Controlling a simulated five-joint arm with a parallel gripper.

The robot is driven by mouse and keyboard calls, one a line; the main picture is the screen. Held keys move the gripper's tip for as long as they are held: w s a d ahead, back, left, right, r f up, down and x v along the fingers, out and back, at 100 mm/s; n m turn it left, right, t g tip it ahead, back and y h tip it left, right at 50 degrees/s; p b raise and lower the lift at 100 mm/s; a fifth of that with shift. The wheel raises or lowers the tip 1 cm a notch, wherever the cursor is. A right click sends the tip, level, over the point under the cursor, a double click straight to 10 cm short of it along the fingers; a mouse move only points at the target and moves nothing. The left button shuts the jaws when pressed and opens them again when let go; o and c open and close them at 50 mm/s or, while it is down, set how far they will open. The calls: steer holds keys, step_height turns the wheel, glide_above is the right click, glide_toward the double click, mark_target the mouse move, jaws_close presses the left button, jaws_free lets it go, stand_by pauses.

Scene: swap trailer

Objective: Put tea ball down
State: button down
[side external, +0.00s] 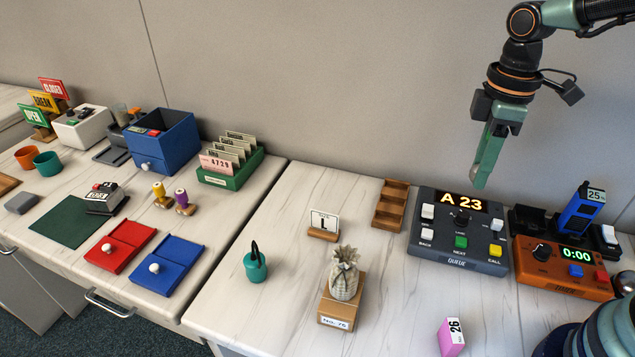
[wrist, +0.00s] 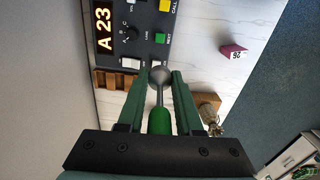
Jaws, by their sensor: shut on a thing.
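My gripper (side external: 482,180) hangs high over the right table, and in the side view its tips appear just above the dark queue panel (side external: 440,262). In the wrist view my gripper (wrist: 161,80) is shut on the tea ball (wrist: 160,75). The tea ball has a round grey head, a thin stem and a green handle (wrist: 160,121), and sits between the two green fingers. In the side view I cannot make out the tea ball behind the fingers.
The wooden tray (side external: 391,204), L sign (side external: 323,222), teal pot (side external: 256,268), pineapple figure (side external: 344,278) on a box, pink block (side external: 451,336) and orange timer (side external: 562,270) surround the panel. Clear table lies between the pineapple and the panel.

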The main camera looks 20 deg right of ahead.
steer(key=w+m, duration=0.1)
steer(key=m, duration=0.2)
steer(key=w+d+m, duration=0.1)
steer(key=m, duration=0.2)
steer(key=w+d+f+m, duration=0.1)
steer(key=m, duration=0.2)
steer(key=shift+d+m, duration=0.25)
steer(key=shift+m, duration=0.05)
steer(key=r+n, duration=0.2)
steer(key=n, duration=0.2)
glide_above(347, 205)
step_height(347, 205, down, 20)
steer(key=shift+r, duration=0.1)
stand_by(0.3)
steer(key=shift+f, duration=0.2)
steer(key=c, duration=0.6)
jaws_free()
